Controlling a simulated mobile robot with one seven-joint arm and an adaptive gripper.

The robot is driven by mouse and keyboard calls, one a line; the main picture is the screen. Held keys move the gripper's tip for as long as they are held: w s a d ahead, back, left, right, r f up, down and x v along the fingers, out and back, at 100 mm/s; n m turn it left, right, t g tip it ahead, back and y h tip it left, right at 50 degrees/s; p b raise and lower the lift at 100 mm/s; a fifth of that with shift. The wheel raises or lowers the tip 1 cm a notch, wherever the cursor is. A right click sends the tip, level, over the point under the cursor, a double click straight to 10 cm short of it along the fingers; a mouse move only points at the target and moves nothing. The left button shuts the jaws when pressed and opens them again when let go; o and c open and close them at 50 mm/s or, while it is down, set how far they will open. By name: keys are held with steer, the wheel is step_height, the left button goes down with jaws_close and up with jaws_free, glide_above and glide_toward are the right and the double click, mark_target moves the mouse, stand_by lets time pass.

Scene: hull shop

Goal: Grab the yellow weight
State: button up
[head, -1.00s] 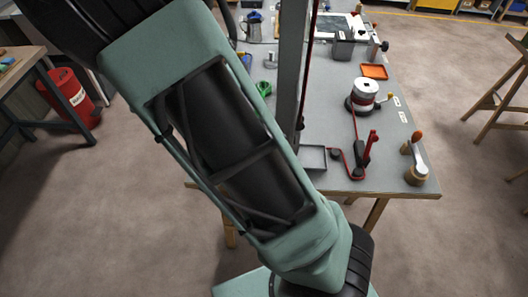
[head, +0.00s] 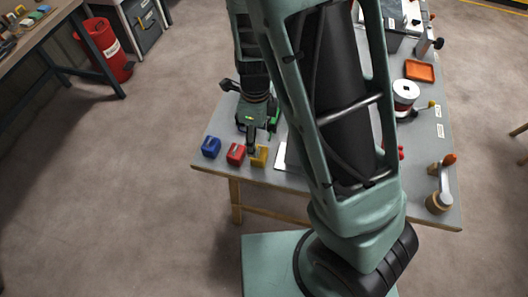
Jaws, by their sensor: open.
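The yellow weight (head: 260,157) is a small block near the front left edge of the grey table (head: 222,137). It is the rightmost of a short row, beside the red weight (head: 236,153) and the blue weight (head: 211,147). My gripper (head: 251,147) is at the table's front left, low over the row, just at the yellow weight's upper left. Its jaws are open, and it looks empty. I cannot tell from this view whether a finger touches the weight.
My arm hides the middle of the table. On the right are an orange tray (head: 420,71), a white spool (head: 405,92) and a wooden-based lever (head: 440,189). A red bin (head: 103,50) stands on the floor at the left, beside a workbench (head: 28,40).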

mark_target(259, 149)
step_height(259, 149, down, 4)
steer(key=shift+r, duration=0.1)
steer(key=shift+s+d+f+b, duration=0.1)
steer(key=shift+f+b, duration=0.15)
steer(key=shift+f, duration=1.1)
steer(key=shift+s+d+f+b, duration=0.1)
steer(key=shift+f+b, duration=0.1)
steer(key=shift+f, duration=1.15)
steer(key=shift+w, duration=0.1)
jaws_close()
